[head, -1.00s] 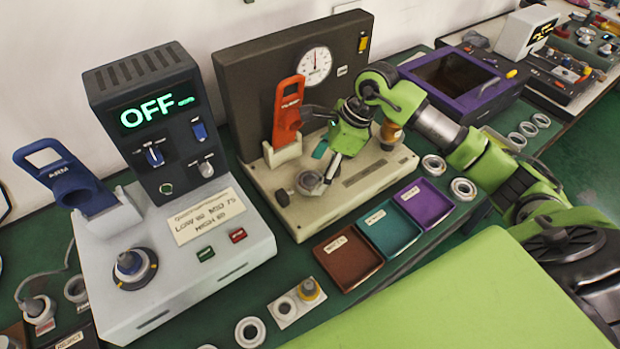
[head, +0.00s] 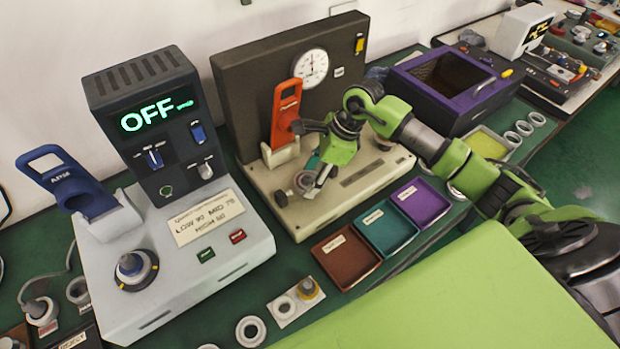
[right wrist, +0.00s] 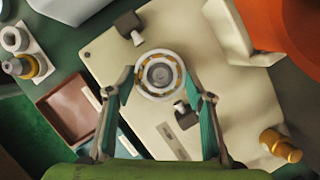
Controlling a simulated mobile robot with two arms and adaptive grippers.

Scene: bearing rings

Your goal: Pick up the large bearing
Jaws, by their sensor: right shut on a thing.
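The large bearing (right wrist: 144,82), a pale ring with yellowish parts inside, sits on the beige base of the dial station. It also shows in the head view (head: 303,182), partly covered by a finger. My right gripper (right wrist: 160,80) has a fingertip at each side of the ring and is shut on it. In the head view my right gripper (head: 311,157) reaches over the station from the right. I cannot tell whether the bearing is lifted off the base. My left gripper is not in view.
The dial station (head: 375,190) has an upright orange handle (head: 286,112) close behind the gripper. Brown (head: 345,258), teal (head: 388,228) and purple (head: 421,203) trays lie in front. A grey machine reading OFF (head: 215,250) stands left, a purple box (head: 480,97) right.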

